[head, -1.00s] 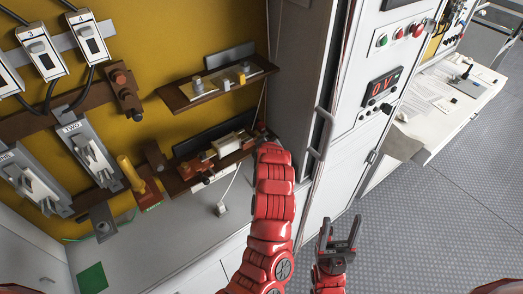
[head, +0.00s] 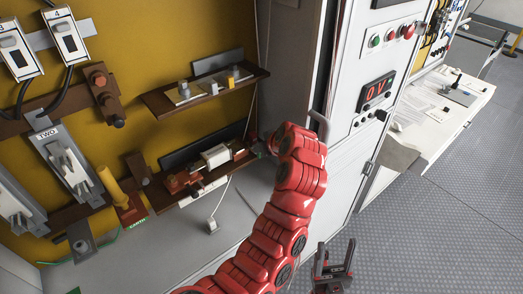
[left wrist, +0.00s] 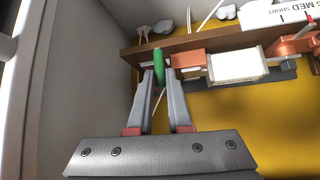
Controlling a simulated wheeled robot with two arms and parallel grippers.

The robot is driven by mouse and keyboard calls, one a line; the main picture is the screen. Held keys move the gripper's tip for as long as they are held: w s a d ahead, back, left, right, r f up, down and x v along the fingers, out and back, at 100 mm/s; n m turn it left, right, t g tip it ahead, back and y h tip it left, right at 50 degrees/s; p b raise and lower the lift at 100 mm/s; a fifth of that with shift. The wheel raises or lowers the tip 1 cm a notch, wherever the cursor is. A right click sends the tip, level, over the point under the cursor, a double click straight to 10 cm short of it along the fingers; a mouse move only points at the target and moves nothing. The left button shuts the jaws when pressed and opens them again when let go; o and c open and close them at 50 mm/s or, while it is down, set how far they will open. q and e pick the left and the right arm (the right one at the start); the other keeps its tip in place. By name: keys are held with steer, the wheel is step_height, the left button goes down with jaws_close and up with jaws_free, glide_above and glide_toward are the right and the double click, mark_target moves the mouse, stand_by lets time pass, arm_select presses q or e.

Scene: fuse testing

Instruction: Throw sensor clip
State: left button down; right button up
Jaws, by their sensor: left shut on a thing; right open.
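My left arm reaches to the right end of the lower brown shelf, where the gripper itself is mostly hidden behind the arm in the head view. In the left wrist view my left gripper (left wrist: 161,78) is shut on a small green piece (left wrist: 159,66), which looks like the sensor clip. The piece is upright between the fingertips, at the shelf edge (left wrist: 190,43). A white fuse block (left wrist: 237,66) sits beside it, between copper-coloured holders. My right gripper (head: 335,262) is open and empty, low over the floor.
An upper brown shelf (head: 160,104) holds small metal parts. A white plug (head: 212,225) hangs on a cable below the lower shelf. A yellow-handled lever (head: 110,184) and grey switches stand left.

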arm_select(q)
steer(key=shift+f, duration=0.2)
steer(key=c, duration=0.8)
jaws_free()
steer(key=shift+c, duration=0.2)
steer(key=shift+r, duration=0.1)
steer(key=shift+r, duration=0.1)
steer(key=v, duration=1.7)
steer(key=shift+s, duration=0.2)
